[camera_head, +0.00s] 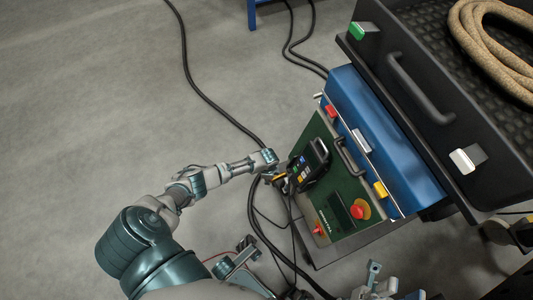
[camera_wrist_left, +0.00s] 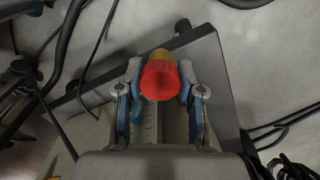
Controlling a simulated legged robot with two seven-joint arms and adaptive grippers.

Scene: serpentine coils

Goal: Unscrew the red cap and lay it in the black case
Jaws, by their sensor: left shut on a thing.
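The red cap (camera_wrist_left: 160,82) sits between the two blue-padded fingers of my left gripper (camera_wrist_left: 160,96) in the left wrist view, and the gripper is shut on it. A brass-coloured piece (camera_wrist_left: 160,55) shows just behind the cap; whether the two are joined I cannot tell. In the head view my left gripper (camera_head: 280,178) is at the left side of the green panel box (camera_head: 345,222), and I cannot make out the cap there. The open black case (camera_head: 447,138) is at the upper right, with a textured floor. Parts of my right gripper (camera_head: 385,284) show at the bottom edge, its fingers unclear.
A coiled tan rope (camera_head: 488,45) lies in the black case. A blue case (camera_head: 385,145) with coloured latches stands between it and the green box. A handheld device (camera_head: 309,165) is on the green box. Black cables (camera_head: 205,95) cross the otherwise open grey floor.

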